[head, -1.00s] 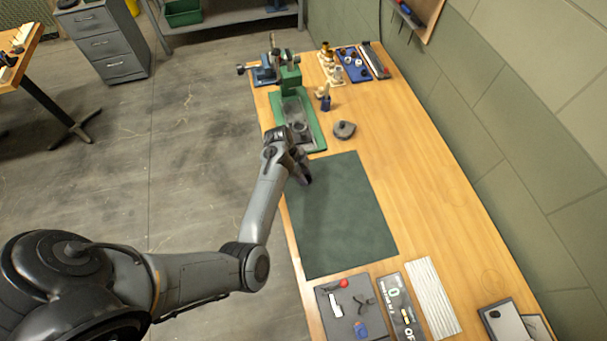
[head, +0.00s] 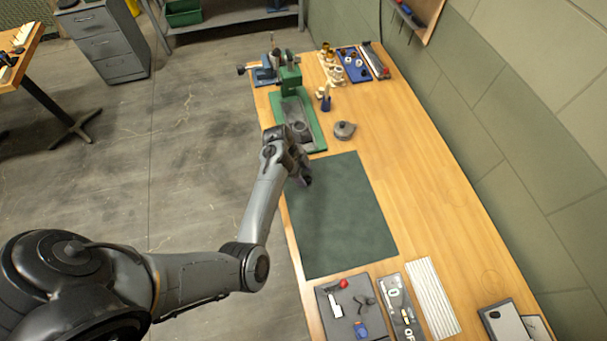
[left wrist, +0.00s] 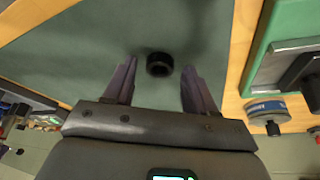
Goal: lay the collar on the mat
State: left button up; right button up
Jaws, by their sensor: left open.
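The collar, a small black ring (left wrist: 160,64), shows in the left wrist view over the dark green mat (head: 345,220). It appears to rest on the mat, near the edge close to the green press; the mat also fills much of the left wrist view (left wrist: 70,50). My left gripper (head: 303,181) is low over the mat's far left corner. Its two fingers are spread, one on each side of the collar, with gaps visible between. In the head view my gripper hides the collar. My right gripper is not in view.
A green press (head: 290,80) stands beyond the mat, with a grey round part (head: 344,130) to its right. A grey tray of small tools (head: 350,312) and a dark panel (head: 399,305) lie nearer. The mat's middle and the right side of the bench are clear.

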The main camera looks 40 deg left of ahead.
pick_arm(q)
jog(key=s+a+r+n+y, duration=0.3)
jog(key=s+a+r, duration=0.25)
jog(key=r, duration=0.45)
jog(key=s+d+r+n+t, duration=0.1)
jog(key=s+d+n, duration=0.6)
jog(key=s+d, duration=1)
jog(key=shift+s+r+n+t+y, duration=0.3)
jog(key=shift+s+r+y, duration=0.15)
jog(key=shift+s, duration=0.25)
jog(key=shift+d+r, duration=0.1)
jog(key=shift+r, duration=0.05)
